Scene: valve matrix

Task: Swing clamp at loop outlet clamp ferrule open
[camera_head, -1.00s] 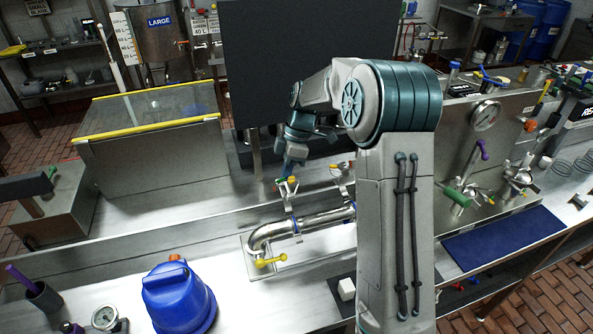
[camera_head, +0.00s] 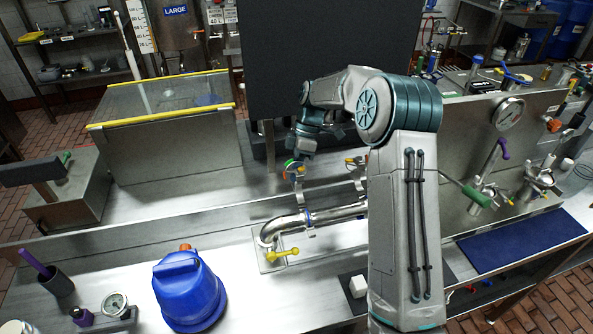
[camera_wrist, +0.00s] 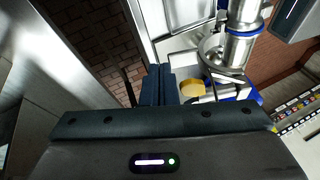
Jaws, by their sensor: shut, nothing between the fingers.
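A polished steel pipe loop (camera_head: 318,218) with an elbow at its left end and blue bands sits on a plate on the bench. A yellow handle (camera_head: 283,254) sticks out by the elbow. My gripper (camera_head: 296,157) is above and behind the pipe, close to a small upright fitting (camera_head: 293,172) with yellow and green parts. In the wrist view my gripper's dark fingers (camera_wrist: 159,85) are together and empty. Just right of them are a yellow knob (camera_wrist: 192,88) and a steel fitting with blue rings (camera_wrist: 241,32). Contact with the knob is unclear. I cannot tell which fitting is the outlet clamp.
A blue container (camera_head: 188,292) stands at the front left of the bench. A dark upright panel (camera_head: 325,50) stands behind my arm. A blue mat (camera_head: 525,240) lies front right.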

